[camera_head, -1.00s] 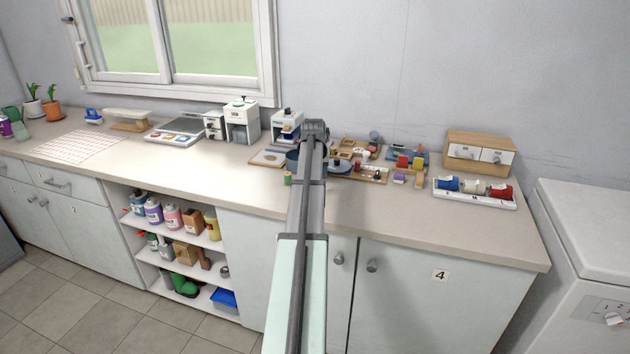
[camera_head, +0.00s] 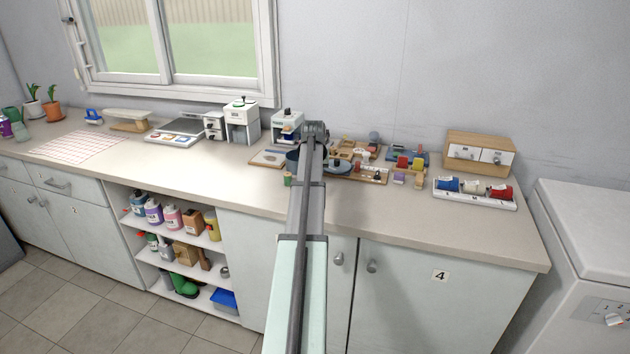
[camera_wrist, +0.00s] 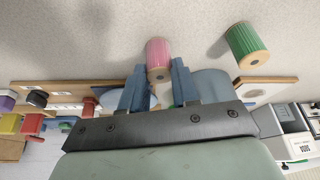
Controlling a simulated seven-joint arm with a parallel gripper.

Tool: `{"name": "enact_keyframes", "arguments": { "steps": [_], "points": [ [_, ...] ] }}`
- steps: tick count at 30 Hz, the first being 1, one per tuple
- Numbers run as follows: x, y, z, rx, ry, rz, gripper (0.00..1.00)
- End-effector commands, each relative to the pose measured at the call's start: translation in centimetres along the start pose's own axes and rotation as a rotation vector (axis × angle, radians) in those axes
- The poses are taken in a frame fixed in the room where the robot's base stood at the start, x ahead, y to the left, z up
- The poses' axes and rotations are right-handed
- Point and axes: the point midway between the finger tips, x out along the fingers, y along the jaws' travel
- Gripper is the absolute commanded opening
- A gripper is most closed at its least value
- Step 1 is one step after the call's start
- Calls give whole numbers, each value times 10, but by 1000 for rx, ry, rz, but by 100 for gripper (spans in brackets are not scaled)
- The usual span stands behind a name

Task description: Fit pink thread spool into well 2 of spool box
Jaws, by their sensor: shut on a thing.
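The pink thread spool (camera_wrist: 158,53) is between the fingertips of my gripper (camera_wrist: 158,76) in the wrist view. My gripper is shut on it, and the spool's pale end faces the camera. In the head view my arm hides the spool and the fingertips; the wrist (camera_head: 315,131) is over the middle of the counter. I cannot tell for sure which thing is the spool box, and no well 2 can be made out. A wooden tray with fittings (camera_head: 372,178) lies just right of my arm.
A green spool (camera_wrist: 247,44) stands near the pink one; it also shows left of my arm in the head view (camera_head: 287,179). A white rack (camera_head: 475,198) with blue, white and red rolls is at the right. The front counter strip (camera_head: 400,215) is clear.

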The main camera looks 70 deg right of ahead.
Motion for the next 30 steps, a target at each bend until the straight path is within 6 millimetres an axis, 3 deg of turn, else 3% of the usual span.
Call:
{"name": "enact_keyframes", "arguments": {
  "steps": [8,22,26,30],
  "points": [
    [-7,0,-4,0,2,0,1],
    [-74,0,-32,0,1,0,1],
    [-85,2,-36,2,0,1,1],
    [-87,16,-38,17,-1,7,1]
  ]
}}
